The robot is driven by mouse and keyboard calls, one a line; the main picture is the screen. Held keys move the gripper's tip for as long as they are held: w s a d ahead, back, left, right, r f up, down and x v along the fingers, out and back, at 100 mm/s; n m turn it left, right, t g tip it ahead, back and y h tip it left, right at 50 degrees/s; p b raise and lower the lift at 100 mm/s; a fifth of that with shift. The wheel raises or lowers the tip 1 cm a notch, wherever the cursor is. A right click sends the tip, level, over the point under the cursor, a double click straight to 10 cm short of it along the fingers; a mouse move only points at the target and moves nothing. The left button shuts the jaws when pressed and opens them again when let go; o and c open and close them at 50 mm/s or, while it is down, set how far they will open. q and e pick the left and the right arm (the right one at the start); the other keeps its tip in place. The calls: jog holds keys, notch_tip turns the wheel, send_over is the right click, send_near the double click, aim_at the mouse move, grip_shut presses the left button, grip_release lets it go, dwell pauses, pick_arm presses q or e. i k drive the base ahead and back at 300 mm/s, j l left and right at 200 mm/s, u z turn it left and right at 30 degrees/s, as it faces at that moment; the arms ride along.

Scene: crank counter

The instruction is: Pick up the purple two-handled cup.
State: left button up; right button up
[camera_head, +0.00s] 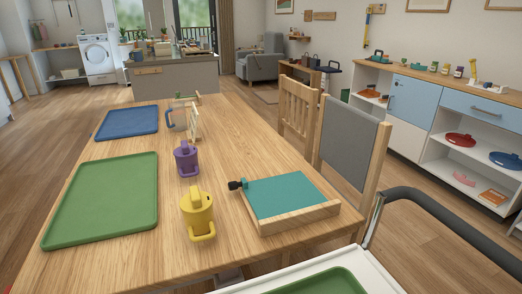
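The purple two-handled cup (187,160) stands upright on the wooden table (236,130), near the middle of the picture. It has a lid with a short spout on top, and a handle shows low on its near side. A yellow cup of the same shape (197,214) stands nearer to me. Neither of my grippers shows in the head view.
A large green tray (104,198) lies left of the cups, with a blue tray (127,122) beyond it. A teal-topped wooden box with a black knob (286,196) sits at right. Chairs line the table's right side.

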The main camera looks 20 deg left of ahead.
aim_at(187, 167)
jog(key=i+j+z, duration=0.1)
jog(key=j, duration=0.25)
jog(key=i+j, duration=0.3)
jog(key=i+j+z, duration=0.15)
jog(key=j, duration=0.25)
jog(key=i+j, duration=0.25)
jog(key=j, duration=0.15)
jog(key=i+j+z, duration=0.15)
jog(key=j, duration=0.2)
jog(key=i+j, duration=0.15)
jog(key=j, duration=0.25)
jog(key=i+j+z, duration=0.15)
jog(key=j, duration=0.25)
jog(key=i+j, duration=0.15)
jog(key=j, duration=0.25)
jog(key=z, duration=0.05)
